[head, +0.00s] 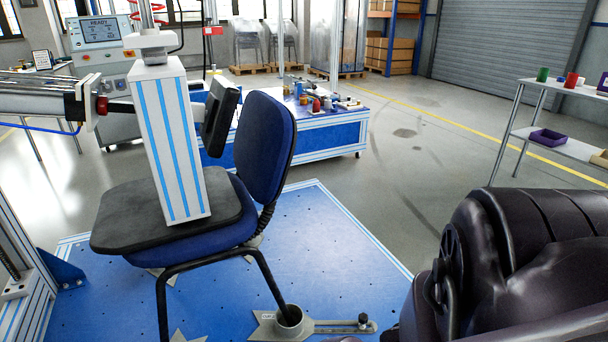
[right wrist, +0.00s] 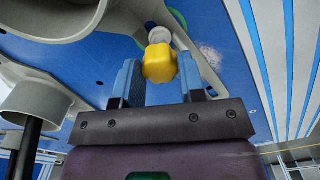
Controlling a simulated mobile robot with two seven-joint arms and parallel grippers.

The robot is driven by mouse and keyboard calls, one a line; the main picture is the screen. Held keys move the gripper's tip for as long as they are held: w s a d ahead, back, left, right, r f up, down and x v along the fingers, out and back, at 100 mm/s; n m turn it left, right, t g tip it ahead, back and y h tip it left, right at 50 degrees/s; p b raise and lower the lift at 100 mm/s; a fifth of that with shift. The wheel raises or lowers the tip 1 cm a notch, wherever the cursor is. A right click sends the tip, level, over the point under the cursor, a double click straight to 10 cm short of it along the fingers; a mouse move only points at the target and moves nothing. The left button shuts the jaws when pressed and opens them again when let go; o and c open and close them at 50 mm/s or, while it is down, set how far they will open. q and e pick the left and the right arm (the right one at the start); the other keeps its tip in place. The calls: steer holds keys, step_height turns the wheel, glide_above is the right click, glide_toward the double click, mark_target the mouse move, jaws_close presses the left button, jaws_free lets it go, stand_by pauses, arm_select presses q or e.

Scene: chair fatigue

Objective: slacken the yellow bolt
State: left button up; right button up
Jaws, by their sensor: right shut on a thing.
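The yellow bolt (right wrist: 160,64) shows in the right wrist view as a faceted yellow head on a pale round shank, near the top middle. My right gripper (right wrist: 162,78) has its two blue fingers on either side of the yellow head and is shut on it. The bolt sits by a grey metal clamp part (right wrist: 208,66) above the blue platform. In the head view, the yellow bolt and the right gripper are not visible; my dark arm fills the lower right. My left gripper is in neither view.
A blue chair (head: 265,147) stands on the blue test platform (head: 335,240), with a white and blue column (head: 172,140) on its seat. A grey floor clamp (head: 335,326) holds a chair leg. A shelf (head: 560,143) stands at right; the floor between is clear.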

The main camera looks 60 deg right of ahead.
stand_by(0.3)
steer(key=shift+s+d+n+b, duration=0.1)
steer(key=shift+n+b, duration=0.3)
steer(key=shift+n, duration=1.5)
steer(key=n, duration=0.4)
steer(key=o, duration=0.9)
steer(key=shift+o, duration=0.2)
